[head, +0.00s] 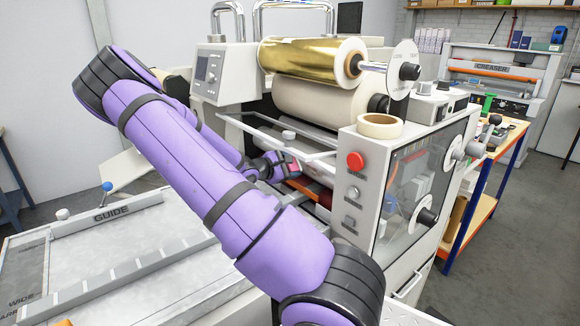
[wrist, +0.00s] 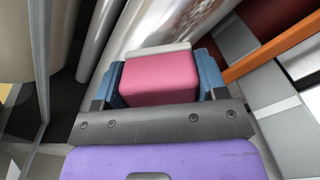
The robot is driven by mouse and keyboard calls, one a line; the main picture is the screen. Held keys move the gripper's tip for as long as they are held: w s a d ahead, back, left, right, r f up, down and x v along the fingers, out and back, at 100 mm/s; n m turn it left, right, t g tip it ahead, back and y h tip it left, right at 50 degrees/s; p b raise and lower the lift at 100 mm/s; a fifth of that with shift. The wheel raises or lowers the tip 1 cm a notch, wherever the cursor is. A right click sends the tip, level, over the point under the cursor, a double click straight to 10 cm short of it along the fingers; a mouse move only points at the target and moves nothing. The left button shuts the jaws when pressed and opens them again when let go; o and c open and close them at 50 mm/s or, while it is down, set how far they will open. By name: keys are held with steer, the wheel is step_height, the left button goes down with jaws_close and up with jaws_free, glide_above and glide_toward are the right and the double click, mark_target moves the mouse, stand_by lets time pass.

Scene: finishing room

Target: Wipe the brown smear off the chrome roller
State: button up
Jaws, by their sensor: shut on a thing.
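My gripper (head: 283,166) reaches into the opening of the laminating machine, below its large rolls. In the wrist view its blue fingers (wrist: 160,72) are shut on a pink block (wrist: 160,82), which has a pale strip along its far edge. The block shows small in the head view (head: 294,168). A shiny, streaked metal surface, which looks like the chrome roller (wrist: 175,22), lies just beyond the block in the wrist view. I cannot tell whether the block touches it. I make out no brown smear; the block and gripper hide part of the roller.
A gold foil roll (head: 305,58) and a white roll (head: 315,100) sit above my gripper. The machine's side housing with a red button (head: 356,160) stands close on the right. An orange bar (wrist: 270,52) runs near the block. The guide table (head: 120,255) is left.

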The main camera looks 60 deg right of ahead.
mark_target(330, 179)
steer(key=shift+x, duration=0.95)
steer(key=shift+s+a+r, duration=0.1)
steer(key=shift+s+a, duration=0.2)
steer(key=shift+s, duration=0.5)
steer(key=shift+s+a, duration=0.35)
steer(key=shift+s, duration=0.45)
steer(key=shift+s+a, duration=0.15)
steer(key=shift+s, duration=0.5)
steer(key=shift+s+a, duration=0.15)
steer(key=shift+s, duration=0.5)
steer(key=shift+s+a, duration=0.1)
steer(key=shift+s, duration=0.3)
steer(key=shift+s, duration=0.1)
steer(key=shift+s+a, duration=0.35)
steer(key=shift+s, duration=0.7)
steer(key=shift+s+a, duration=0.3)
steer(key=shift+s, duration=0.8)
steer(key=shift+s+a, duration=0.35)
steer(key=shift+s, duration=0.7)
steer(key=shift+w, duration=0.15)
